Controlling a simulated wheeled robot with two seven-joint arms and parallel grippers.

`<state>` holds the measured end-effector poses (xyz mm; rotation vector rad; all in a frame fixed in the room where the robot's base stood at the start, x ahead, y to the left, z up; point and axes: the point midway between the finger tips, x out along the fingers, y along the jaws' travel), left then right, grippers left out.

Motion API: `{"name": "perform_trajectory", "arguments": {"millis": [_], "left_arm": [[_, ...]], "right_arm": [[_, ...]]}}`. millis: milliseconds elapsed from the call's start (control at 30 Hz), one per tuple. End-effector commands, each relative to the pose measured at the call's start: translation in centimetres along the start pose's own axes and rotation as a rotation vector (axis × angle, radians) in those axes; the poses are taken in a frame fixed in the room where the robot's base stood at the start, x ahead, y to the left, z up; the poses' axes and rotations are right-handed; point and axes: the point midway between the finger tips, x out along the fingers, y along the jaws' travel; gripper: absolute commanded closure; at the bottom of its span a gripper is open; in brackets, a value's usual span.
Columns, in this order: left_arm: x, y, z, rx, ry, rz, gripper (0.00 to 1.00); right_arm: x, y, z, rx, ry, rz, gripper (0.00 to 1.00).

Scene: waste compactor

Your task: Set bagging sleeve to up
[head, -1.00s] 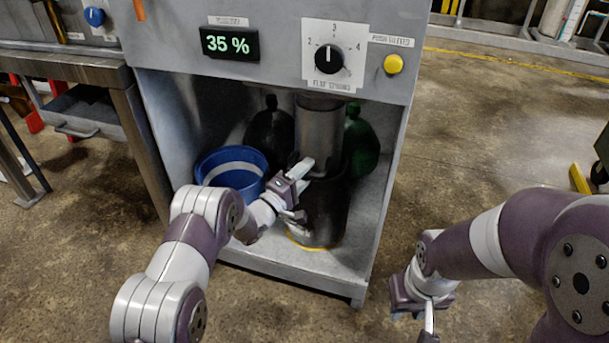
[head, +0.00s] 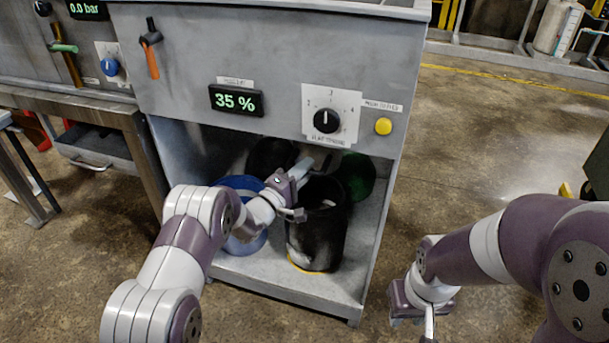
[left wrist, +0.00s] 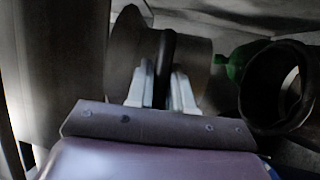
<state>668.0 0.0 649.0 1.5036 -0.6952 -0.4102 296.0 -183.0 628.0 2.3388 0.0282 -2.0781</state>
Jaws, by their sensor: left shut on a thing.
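The bagging sleeve is a grey metal cylinder (left wrist: 135,40), seen in the left wrist view with a dark handle bar (left wrist: 168,55) in front of it. My left gripper (left wrist: 160,88) has its pale fingers on either side of this bar and is shut on it. In the head view the left gripper (head: 303,168) is inside the cabinet, just above the black bin (head: 318,235). The sleeve is mostly hidden under the cabinet's upper edge there. The bin's dark mouth shows in both views. My right gripper (head: 430,318) hangs outside at lower right, its jaw opening unclear.
A blue bucket (head: 245,240) stands left of the bin, partly behind my left arm. Dark and green (head: 358,175) rounded bags or bottles are behind. The cabinet front carries a 35 % display (head: 236,101), a dial (head: 327,121) and a yellow button (head: 383,126).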

Motion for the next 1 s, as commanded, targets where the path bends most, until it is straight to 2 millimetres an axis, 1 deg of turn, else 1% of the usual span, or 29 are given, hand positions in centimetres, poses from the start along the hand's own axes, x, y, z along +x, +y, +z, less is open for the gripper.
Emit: {"name": "perform_trajectory", "arguments": {"millis": [33, 367, 400, 467, 733, 800, 867, 967, 1000], "left_arm": [[0.3, 1.3, -0.2, 0.005, 0.001, 0.012, 1.00], [0.3, 1.3, -0.2, 0.006, 0.002, 0.011, 1.00], [0.3, 1.2, -0.2, 0.005, 0.002, 0.011, 0.76], [0.3, 1.2, -0.2, 0.005, 0.002, 0.010, 0.58], [0.1, 0.9, -0.1, 0.002, 0.001, 0.004, 0.58], [-0.3, 1.0, -0.2, 0.002, 0.002, 0.002, 0.58], [-1.1, 1.1, -0.2, 0.002, 0.002, 0.000, 0.58], [-3.5, 1.3, -0.3, 0.001, 0.004, 0.000, 0.58], [-4.7, 1.3, -0.3, 0.000, 0.004, 0.000, 0.58]], "right_arm": [[-0.7, 0.0, -0.1, 0.000, -0.001, 0.000, 0.66], [-0.6, 0.0, 0.0, 0.000, -0.001, 0.000, 0.66], [-0.6, 0.0, 0.0, 0.000, -0.001, 0.000, 0.66], [-0.6, 0.0, 0.0, 0.000, -0.001, 0.000, 0.66], [-0.6, 0.0, -0.1, 0.000, -0.001, 0.000, 0.66], [-0.8, 0.0, -0.1, 0.000, -0.001, 0.000, 0.66], [-1.3, 0.0, -0.1, 0.000, -0.001, 0.000, 0.66], [-2.2, 0.0, -0.2, 0.000, -0.001, 0.000, 0.66], [-2.6, 0.0, -0.3, 0.000, -0.001, 0.000, 0.66]]}}
